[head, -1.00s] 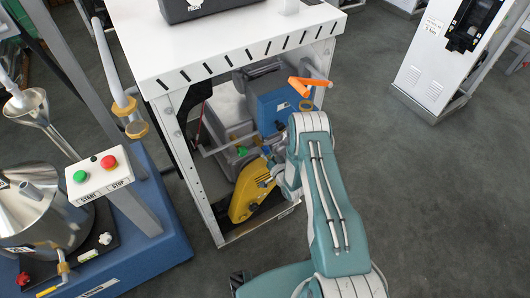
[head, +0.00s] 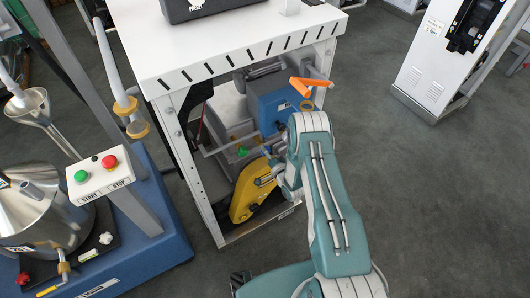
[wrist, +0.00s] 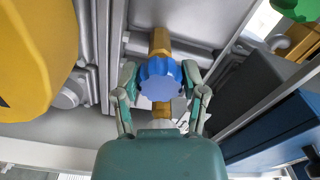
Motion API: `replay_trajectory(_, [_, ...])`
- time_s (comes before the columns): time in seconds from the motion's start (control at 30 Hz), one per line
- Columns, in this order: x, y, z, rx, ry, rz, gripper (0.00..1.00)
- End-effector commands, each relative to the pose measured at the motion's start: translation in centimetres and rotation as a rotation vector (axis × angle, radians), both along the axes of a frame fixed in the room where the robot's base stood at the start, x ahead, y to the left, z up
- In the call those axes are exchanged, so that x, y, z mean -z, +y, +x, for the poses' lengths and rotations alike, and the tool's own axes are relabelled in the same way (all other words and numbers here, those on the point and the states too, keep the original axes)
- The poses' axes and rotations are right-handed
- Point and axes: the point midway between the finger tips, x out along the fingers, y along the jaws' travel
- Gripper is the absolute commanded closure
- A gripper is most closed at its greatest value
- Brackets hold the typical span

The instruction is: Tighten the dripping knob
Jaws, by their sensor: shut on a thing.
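A blue fluted knob (wrist: 160,80) sits on a brass-coloured pipe fitting (wrist: 160,42) in the middle of the wrist view. My gripper (wrist: 160,88) is shut on the knob, with one finger on its left side and one on its right. In the head view my gripper (head: 275,175) reaches into the open front of the white machine frame, beside a yellow housing. The knob cannot be made out in the head view. No drip can be made out.
The yellow housing (head: 248,196) is close on the left; it also fills the wrist view's left side (wrist: 30,60). A blue box (head: 272,110) and an orange handle (head: 300,86) are above. The white frame (head: 205,195) surrounds the opening. Floor to the right (head: 430,200) is clear.

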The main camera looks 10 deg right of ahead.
Motion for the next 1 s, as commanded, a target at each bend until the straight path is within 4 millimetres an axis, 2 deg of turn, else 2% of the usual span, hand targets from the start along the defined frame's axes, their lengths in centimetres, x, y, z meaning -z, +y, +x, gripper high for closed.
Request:
replay_trajectory(0.33, [0.2, -0.4, 0.1, 0.010, 0.005, 0.000, 0.93])
replay_trajectory(0.37, [0.2, -0.4, 0.1, 0.010, 0.005, 0.000, 0.36])
replay_trajectory(0.4, [0.2, -0.4, 0.0, 0.010, 0.005, 0.000, 0.18])
replay_trajectory(0.43, [0.1, -0.4, 0.0, 0.010, 0.005, 0.000, 0.11])
replay_trajectory(0.83, [0.0, -0.1, -0.1, 0.004, 0.002, -0.001, 0.11])
replay_trajectory(1.0, [0.1, -0.8, -1.7, 0.006, 0.004, 0.000, 0.11])
